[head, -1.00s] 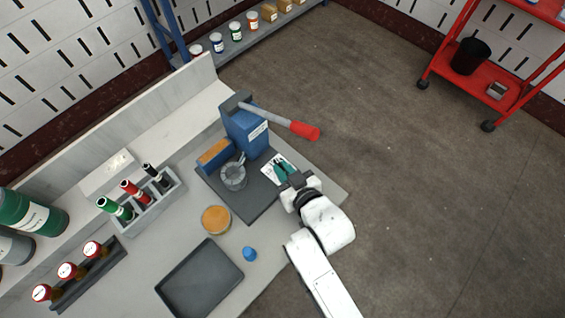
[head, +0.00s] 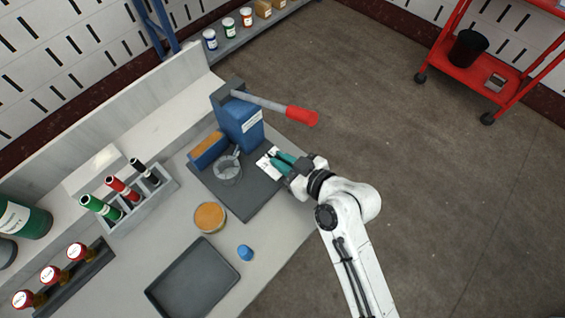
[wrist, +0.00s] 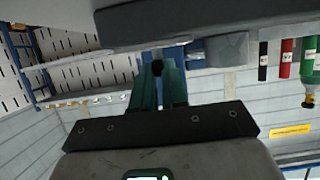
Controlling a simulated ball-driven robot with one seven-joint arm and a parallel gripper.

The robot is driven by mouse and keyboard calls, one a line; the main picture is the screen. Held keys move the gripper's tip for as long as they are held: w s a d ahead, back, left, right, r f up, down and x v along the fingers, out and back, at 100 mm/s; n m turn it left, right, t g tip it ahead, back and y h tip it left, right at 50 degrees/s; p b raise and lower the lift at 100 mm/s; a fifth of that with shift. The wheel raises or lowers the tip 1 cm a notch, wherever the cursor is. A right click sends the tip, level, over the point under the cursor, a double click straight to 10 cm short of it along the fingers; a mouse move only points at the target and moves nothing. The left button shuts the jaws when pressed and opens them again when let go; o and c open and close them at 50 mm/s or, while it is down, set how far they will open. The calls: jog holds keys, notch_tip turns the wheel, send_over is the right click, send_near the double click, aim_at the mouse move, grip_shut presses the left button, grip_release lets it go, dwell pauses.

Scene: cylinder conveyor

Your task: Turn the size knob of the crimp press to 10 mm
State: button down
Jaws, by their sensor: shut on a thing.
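The crimp press (head: 240,122) is a blue block on a dark base plate (head: 243,199), with a grey lever ending in a red grip (head: 301,116). A white dial plate (head: 264,163) lies at the right of the base. My gripper (head: 273,157) reaches over this plate from the right. Its teal fingers are shut on the small dark size knob (wrist: 157,68), which shows between the fingertips in the wrist view. The fingers hide most of the knob and part of the plate in the head view. The scale marks and the knob's setting are too small to read.
A clear round cup (head: 228,169) stands on the base, left of the plate. An orange-topped round jar (head: 210,217), a blue cap (head: 245,253) and a dark tray (head: 195,279) are nearer. A rack (head: 128,215) holds several coloured tools. Open floor lies right.

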dwell(0.4)
jog(key=c, duration=1.2)
grip_release()
jog(key=shift+o, duration=0.2)
jog(key=b+v, duration=0.1)
jog(key=v, duration=0.9)
jog(key=shift+s+d+r, duration=0.2)
jog(key=shift+d, duration=0.1)
jog(key=s+d+f+m+g+h, duration=0.1)
jog(key=s+d+f+m+h, duration=0.15)
jog(key=d, duration=0.35)
jog(key=s+d+f+m+g+h, duration=0.2)
jog(key=s+d+f+h, duration=0.1)
jog(key=d+f, duration=0.15)
jog(key=s+d+f+m+g+h, duration=0.2)
jog(key=s+d+m+g+h, duration=0.2)
jog(key=s+d, duration=0.7)
jog(key=shift+s+d+m+h, duration=0.25)
jog(key=shift+s+m+h, duration=0.5)
jog(key=shift+s+m, duration=0.45)
